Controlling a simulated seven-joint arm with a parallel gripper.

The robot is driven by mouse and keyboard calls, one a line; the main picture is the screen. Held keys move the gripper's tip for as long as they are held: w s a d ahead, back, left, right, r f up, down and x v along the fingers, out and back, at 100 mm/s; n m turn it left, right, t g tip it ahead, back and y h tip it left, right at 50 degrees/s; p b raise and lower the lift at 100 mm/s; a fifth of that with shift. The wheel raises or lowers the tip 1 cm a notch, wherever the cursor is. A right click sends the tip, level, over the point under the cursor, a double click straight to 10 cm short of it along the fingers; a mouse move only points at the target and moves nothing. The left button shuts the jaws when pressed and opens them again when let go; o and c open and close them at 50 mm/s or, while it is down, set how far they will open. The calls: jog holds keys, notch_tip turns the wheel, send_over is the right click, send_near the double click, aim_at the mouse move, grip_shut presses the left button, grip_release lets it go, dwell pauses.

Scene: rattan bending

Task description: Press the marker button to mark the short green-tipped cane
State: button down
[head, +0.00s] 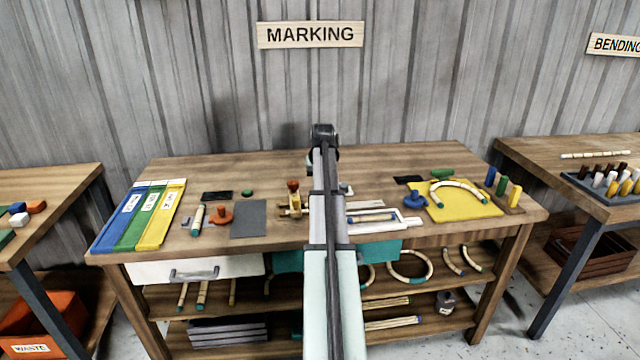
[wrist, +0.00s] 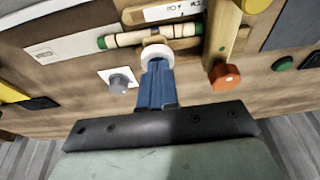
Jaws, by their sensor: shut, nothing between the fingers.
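In the wrist view, my gripper (wrist: 157,66) is shut and empty, its blue fingers pointing at the bench. The fingertips are at a round white piece (wrist: 155,50), which looks like a button. I cannot tell whether they touch it. Just beyond it lies a short cream cane (wrist: 185,30) with dark bands and green tips, its middle partly covered by the white piece. To the right, an orange-red knob (wrist: 225,76) tops a wooden post, also seen in the head view (head: 293,185). In the head view my arm hides the gripper, the white piece and this cane.
A grey knob on a white plate (wrist: 120,82) is left of my fingers. The marking bench (head: 420,160) also bears a white tray (head: 405,224) with canes, a yellow mat (head: 465,210), an orange stamp (head: 220,215) and blue, green and yellow strips (head: 145,215). The back of the bench is mostly clear.

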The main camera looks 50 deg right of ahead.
jog(key=v, duration=1.3)
jog(key=shift+w+d+r, duration=0.2)
jog(key=shift+d+r, duration=0.05)
jog(key=shift+r, duration=0.25)
jog(key=shift+w, duration=0.1)
